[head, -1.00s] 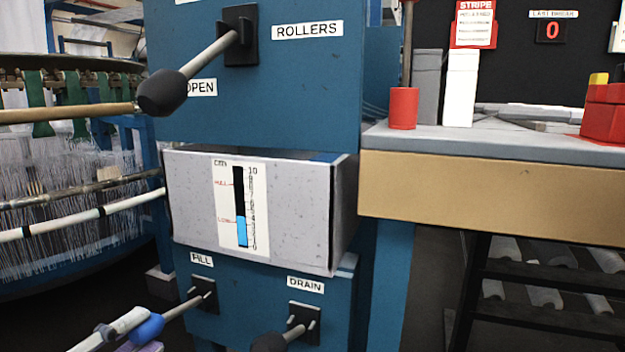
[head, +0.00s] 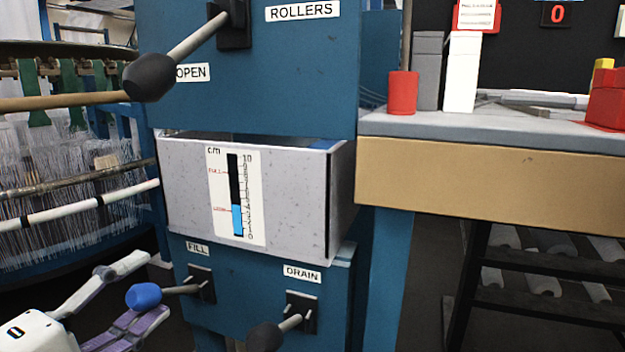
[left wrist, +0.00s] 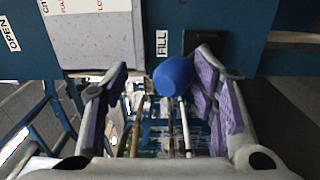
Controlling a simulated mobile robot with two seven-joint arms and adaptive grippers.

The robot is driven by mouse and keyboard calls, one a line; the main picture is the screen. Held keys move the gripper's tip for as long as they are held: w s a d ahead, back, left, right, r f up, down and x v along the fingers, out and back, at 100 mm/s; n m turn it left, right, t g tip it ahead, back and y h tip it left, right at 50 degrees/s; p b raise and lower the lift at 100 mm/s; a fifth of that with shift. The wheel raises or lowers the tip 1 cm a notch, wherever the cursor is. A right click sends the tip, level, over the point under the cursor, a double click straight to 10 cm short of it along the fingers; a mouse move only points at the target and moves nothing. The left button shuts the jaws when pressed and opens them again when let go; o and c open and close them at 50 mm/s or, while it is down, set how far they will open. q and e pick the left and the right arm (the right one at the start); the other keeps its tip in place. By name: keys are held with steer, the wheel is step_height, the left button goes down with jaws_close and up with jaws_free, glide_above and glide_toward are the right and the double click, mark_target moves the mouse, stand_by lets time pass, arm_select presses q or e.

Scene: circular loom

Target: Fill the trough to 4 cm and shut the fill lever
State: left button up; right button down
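The grey trough (head: 185,190) has a front gauge (head: 236,195) in cm, with the blue column's top near 4, a little above the LOW mark. The fill lever, with a blue knob (head: 143,296), points left and slightly down from its bracket below the FILL label. My left gripper (head: 138,290) is open, its purple-padded fingers above and below the knob. In the left wrist view the blue knob (left wrist: 174,76) lies between the fingers, closer to the right pad; I cannot tell whether they touch. My right gripper is not in view.
The drain lever (head: 268,336) with a dark knob is right of the fill lever. The rollers lever (head: 160,72) sticks out above the trough. A bench (head: 490,180) with a red cylinder (head: 402,92) stands right. Loom rods and threads are at left.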

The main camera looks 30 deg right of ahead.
arm_select(q)
steer(key=shift+s+a, duration=0.1)
steer(key=shift+a, duration=0.05)
steer(key=v, duration=0.8)
steer(key=shift+f, duration=0.1)
